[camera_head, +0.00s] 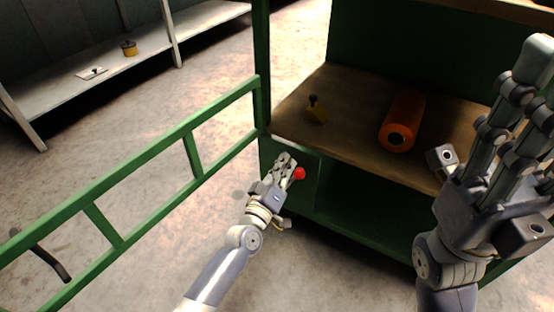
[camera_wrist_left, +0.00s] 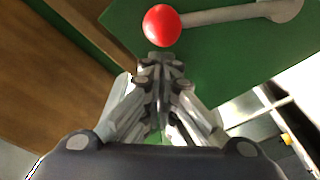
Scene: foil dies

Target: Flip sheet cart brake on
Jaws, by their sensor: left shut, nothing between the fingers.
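The brake lever has a red ball knob (camera_head: 299,174) at the corner of a green frame (camera_head: 290,195). In the left wrist view the red knob (camera_wrist_left: 162,25) sits on a grey rod (camera_wrist_left: 225,15), which runs right to a rounded pivot on a green plate (camera_wrist_left: 215,60). My left gripper (camera_head: 287,160) is shut and empty, its fingertips right beside the knob. In the wrist view the closed fingertips (camera_wrist_left: 160,62) lie just below the knob; I cannot tell whether they touch. My right gripper (camera_head: 505,120) is large at the right, partly cut off, away from the lever.
A green railing (camera_head: 150,200) runs along the left. A pale rack (camera_head: 60,85) with a yellow pot (camera_head: 129,48) stands behind open floor.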

